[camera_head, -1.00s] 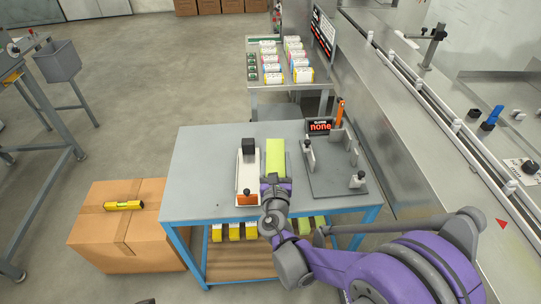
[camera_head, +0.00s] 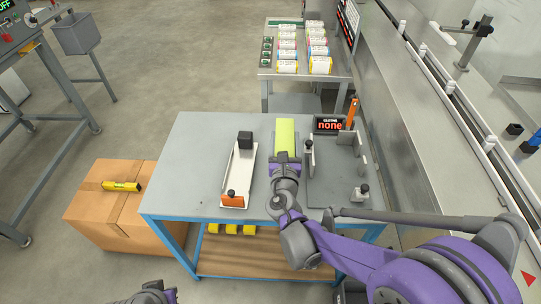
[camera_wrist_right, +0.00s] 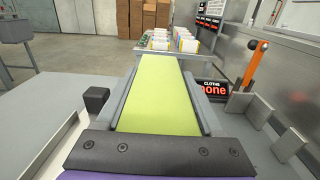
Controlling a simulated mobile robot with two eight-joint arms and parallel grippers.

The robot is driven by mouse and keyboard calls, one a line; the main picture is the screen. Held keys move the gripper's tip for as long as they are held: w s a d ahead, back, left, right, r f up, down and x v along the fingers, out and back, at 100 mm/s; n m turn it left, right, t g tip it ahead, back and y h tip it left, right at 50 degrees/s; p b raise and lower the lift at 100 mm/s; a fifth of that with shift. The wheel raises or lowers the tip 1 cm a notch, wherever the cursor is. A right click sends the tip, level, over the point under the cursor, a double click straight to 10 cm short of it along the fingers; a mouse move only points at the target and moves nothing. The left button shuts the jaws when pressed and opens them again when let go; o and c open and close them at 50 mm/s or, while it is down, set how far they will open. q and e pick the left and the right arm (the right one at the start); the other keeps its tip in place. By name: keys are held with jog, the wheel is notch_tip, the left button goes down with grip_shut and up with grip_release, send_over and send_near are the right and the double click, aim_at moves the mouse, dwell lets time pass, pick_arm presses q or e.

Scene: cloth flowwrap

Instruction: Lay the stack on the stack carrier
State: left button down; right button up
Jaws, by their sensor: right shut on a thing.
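The stack is a long flat yellow-green strip (camera_head: 285,136). My right gripper (camera_head: 285,158) is shut on it and holds it lengthwise, pointing away from me. In the right wrist view the stack (camera_wrist_right: 160,95) lies between two long grey fingers. It is over the grey table, between the white carrier and a dark plate; its height above the table is hard to tell. The white carrier (camera_head: 239,172) lies to the left of the stack, with a black block (camera_head: 245,140) at its far end and an orange piece (camera_head: 232,199) at its near end. Its bed looks empty.
The dark plate (camera_head: 330,190), with upright grey posts, lies right of the stack. Behind it stand a display (camera_head: 329,125) reading "none" and an orange handle (camera_head: 352,113). A conveyor runs along the right. The table's left part (camera_head: 190,165) is clear.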

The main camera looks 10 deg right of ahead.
notch_tip(320, 180, down, 10)
jog(key=b, duration=0.2)
jog(key=shift+b, duration=0.4)
jog(key=shift+r, duration=0.1)
jog(key=shift+f, duration=0.2)
jog(key=o, duration=1.3)
jog(key=shift+o, duration=0.2)
jog(key=shift+r, duration=0.1)
